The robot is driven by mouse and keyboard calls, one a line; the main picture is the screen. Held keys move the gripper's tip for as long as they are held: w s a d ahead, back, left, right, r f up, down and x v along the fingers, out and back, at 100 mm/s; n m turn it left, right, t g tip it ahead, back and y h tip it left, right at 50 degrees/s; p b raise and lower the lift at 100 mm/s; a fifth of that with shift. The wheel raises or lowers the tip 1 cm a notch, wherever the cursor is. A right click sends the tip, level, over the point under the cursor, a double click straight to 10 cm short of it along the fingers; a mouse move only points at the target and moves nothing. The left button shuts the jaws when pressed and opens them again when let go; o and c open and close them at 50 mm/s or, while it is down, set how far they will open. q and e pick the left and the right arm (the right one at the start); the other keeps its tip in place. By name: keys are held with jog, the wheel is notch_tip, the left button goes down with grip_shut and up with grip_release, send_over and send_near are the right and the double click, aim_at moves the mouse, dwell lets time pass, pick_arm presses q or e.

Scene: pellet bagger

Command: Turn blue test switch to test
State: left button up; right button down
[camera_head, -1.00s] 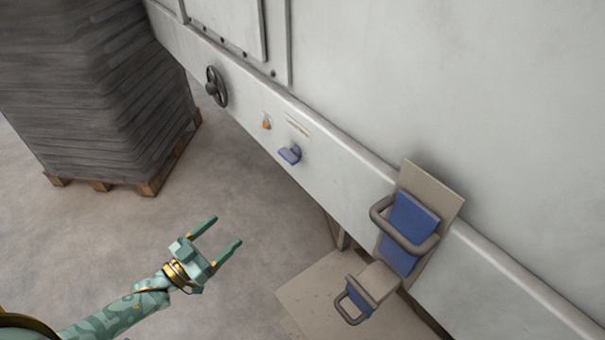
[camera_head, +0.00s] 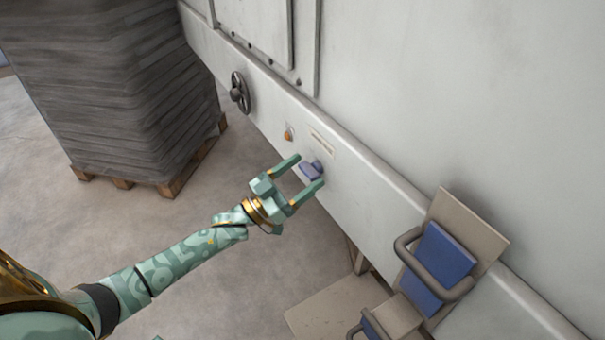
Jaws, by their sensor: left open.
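The blue test switch (camera_head: 311,171) is a small blue knob on the side rail of the pale machine, below a small label plate (camera_head: 322,140). My left gripper (camera_head: 311,171) is open, with its two green fingers pointing at the switch, one on either side of it in the picture. I cannot tell whether the fingers touch the knob. My right gripper is out of the picture.
An orange lamp or button (camera_head: 289,134) and a dark handwheel (camera_head: 240,93) sit on the rail to the left. A blue pad with a grey bar handle (camera_head: 440,262) is at the lower right. A wrapped stack (camera_head: 115,85) stands on a wooden pallet (camera_head: 172,187).

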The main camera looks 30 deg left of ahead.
pick_arm(q)
jog(key=shift+w+d+r, duration=0.1)
jog(key=shift+w, duration=0.1)
jog(key=c, duration=1)
